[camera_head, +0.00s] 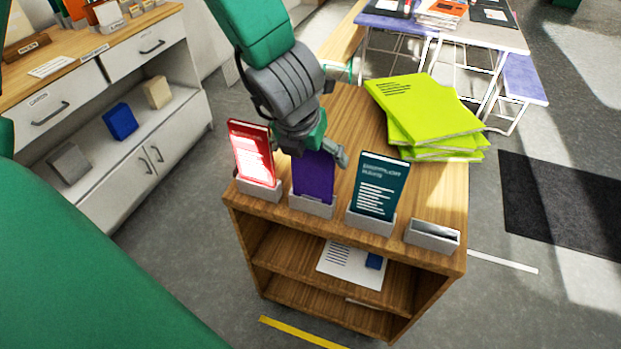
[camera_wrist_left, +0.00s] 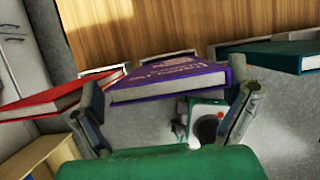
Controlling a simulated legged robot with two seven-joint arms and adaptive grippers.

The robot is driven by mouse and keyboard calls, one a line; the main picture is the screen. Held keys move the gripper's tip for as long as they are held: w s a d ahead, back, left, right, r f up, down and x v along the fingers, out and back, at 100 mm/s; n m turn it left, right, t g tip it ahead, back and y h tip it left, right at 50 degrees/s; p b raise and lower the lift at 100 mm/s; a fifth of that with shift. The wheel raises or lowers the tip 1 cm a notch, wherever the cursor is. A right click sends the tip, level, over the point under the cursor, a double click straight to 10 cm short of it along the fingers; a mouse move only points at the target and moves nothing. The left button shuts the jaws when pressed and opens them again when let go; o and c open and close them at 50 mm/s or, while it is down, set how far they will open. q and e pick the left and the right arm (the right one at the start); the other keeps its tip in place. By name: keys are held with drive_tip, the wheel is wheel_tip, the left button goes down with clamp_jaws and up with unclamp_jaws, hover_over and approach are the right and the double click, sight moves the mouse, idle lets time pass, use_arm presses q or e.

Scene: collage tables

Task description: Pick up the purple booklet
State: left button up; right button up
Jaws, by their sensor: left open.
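The purple booklet (camera_head: 313,178) stands upright in a grey holder (camera_head: 311,205) on the wooden shelf unit, between the red and teal booklets. Its top is partly hidden behind my left gripper (camera_head: 318,157). In the left wrist view the purple booklet (camera_wrist_left: 170,80) lies between the two fingers of my left gripper (camera_wrist_left: 165,108), which are open on either side of it. I cannot tell whether a finger touches it. My right gripper is not in view.
The red booklet (camera_head: 252,155) stands left and the teal booklet (camera_head: 379,187) right, each in a grey holder. An empty holder (camera_head: 433,236) is at the right end. Lime-green books (camera_head: 425,110) are stacked behind. A white cabinet (camera_head: 170,125) stands at left.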

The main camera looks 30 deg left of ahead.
use_arm(q)
drive_tip(key=shift+w+f, duration=0.25)
drive_tip(key=shift+f, duration=0.3)
drive_tip(key=shift+w+f, duration=0.1)
drive_tip(key=shift+d, duration=0.4)
drive_tip(key=shift+d+r, duration=0.2)
drive_tip(key=c, duration=1.5)
drive_tip(key=shift+a+f, duration=0.1)
drive_tip(key=shift+a, duration=0.3)
drive_tip(key=shift+c, duration=0.4)
